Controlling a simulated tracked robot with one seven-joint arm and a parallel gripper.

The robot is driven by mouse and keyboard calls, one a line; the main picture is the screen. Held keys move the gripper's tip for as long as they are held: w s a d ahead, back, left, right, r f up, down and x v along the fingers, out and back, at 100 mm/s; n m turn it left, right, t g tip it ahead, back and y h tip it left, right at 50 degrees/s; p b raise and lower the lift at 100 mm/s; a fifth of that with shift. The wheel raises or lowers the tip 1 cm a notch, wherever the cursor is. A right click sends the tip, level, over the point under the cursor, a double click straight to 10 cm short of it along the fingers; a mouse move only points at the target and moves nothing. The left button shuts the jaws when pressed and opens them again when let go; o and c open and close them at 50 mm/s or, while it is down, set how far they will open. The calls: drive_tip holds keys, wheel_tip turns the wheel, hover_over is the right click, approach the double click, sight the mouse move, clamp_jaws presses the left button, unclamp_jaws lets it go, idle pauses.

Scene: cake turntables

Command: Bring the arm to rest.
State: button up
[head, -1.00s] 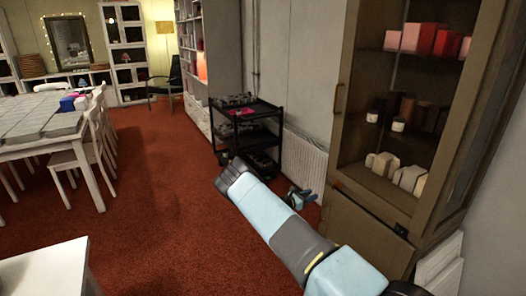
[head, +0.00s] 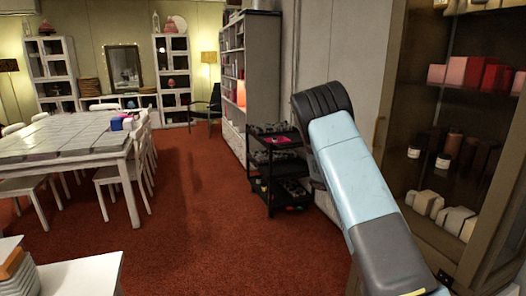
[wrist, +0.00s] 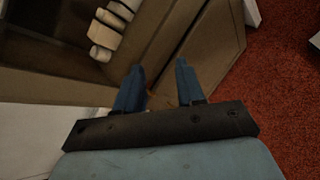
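My gripper (wrist: 160,82) shows in the wrist view with its two blue fingers apart and nothing between them. Beyond the fingers is the lower part of the wooden cabinet (wrist: 211,55). In the head view my light blue and grey arm reaches up from the lower right, with a black joint at its top; the gripper itself does not show there.
The glass-fronted cabinet (head: 392,118) with boxes on its shelves stands close at the right. A black cart (head: 272,180) stands behind my arm. A long table (head: 62,150) with chairs is at the left, a white table (head: 75,275) at the lower left. Red carpet between is clear.

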drive_tip(key=s+a+r+m+t+y, duration=0.1)
drive_tip(key=s+a+r+m+y, duration=0.3)
drive_tip(key=s+r, duration=0.7)
drive_tip(key=s+a+r+m+t+y, duration=0.1)
drive_tip(key=s+a+r+m+y, duration=0.25)
drive_tip(key=s+r, duration=0.75)
drive_tip(key=s+a+r+m+t+y, duration=0.1)
drive_tip(key=s+a+r, duration=0.1)
drive_tip(key=s, duration=0.5)
drive_tip(key=s+a+r+m+t+y, duration=0.1)
drive_tip(key=s+a, duration=0.3)
drive_tip(key=s, duration=0.4)
drive_tip(key=s+a+r+m+t+y, duration=0.1)
drive_tip(key=s+a+r+t+y, duration=0.1)
drive_tip(key=s, duration=0.5)
drive_tip(key=shift+s+a+r, duration=0.2)
drive_tip(key=shift+a+r, duration=0.2)
drive_tip(key=shift+r, duration=0.25)
